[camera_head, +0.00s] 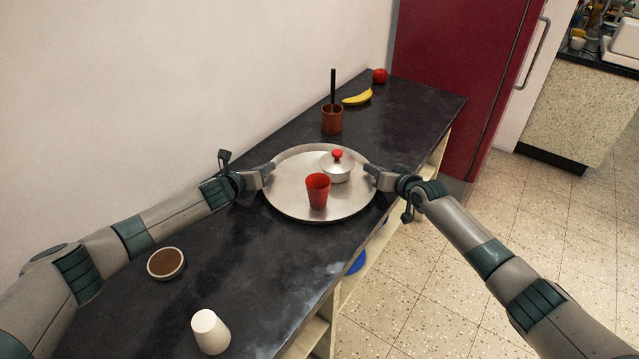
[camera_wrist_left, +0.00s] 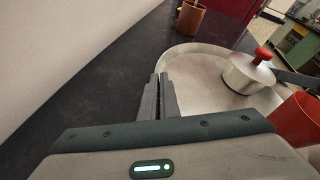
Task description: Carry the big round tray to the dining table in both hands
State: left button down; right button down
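The big round tray (camera_head: 290,198) is a shiny steel disc with a low rim, level over the dark counter. I cannot tell whether it touches the counter. On it stand a red tumbler (camera_head: 318,191) and a small steel pot with a red-knobbed lid (camera_head: 337,168); both also show in the left wrist view. My left gripper (camera_head: 268,174) is at the tray's left rim, its fingers (camera_wrist_left: 160,97) close together on the rim. My right gripper (camera_head: 372,172) is at the right rim, fingers apparently closed on it; its fingertips are small in view.
The dark counter (camera_head: 245,270) holds a brown pot with a dark utensil (camera_head: 332,120), a banana (camera_head: 357,97), a red apple (camera_head: 380,75), a brown-filled bowl (camera_head: 166,263) and a white cup (camera_head: 210,331). A wall borders it left. Speckled floor (camera_head: 530,230) lies open at right.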

pick_arm(q)
jog(key=shift+r, duration=0.15)
pick_arm(e)
jog(key=shift+r, duration=0.15)
